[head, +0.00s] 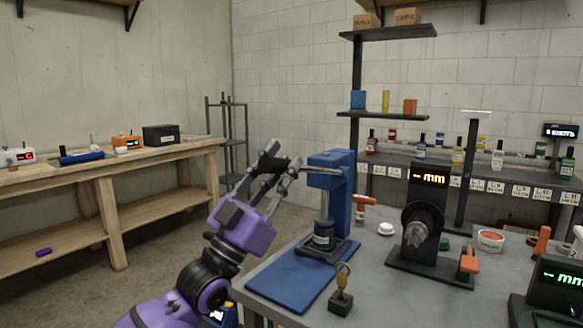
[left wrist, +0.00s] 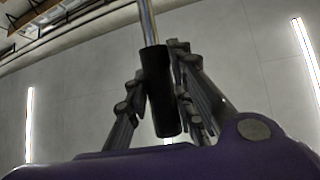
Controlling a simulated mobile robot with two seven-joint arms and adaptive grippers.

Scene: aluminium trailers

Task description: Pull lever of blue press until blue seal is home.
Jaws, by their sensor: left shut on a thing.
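The blue press (head: 342,200) stands upright on the grey table, with a vertical metal ram above a dark cylindrical holder (head: 323,236). I cannot make out the blue seal at the holder. The press lever (head: 313,170) is a thin metal rod that runs left from the press head to a black grip. My left gripper (head: 274,163) is shut on this grip, left of the press head. In the left wrist view the black grip (left wrist: 160,95) sits between my fingers, with the rod rising out of it. My right gripper is out of view.
A blue mat (head: 290,280) lies in front of the press, with a padlock-like brass piece on a dark block (head: 341,300) beside it. A black gauge stand (head: 427,220) is to the right. A wooden bench (head: 100,165) stands at the left.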

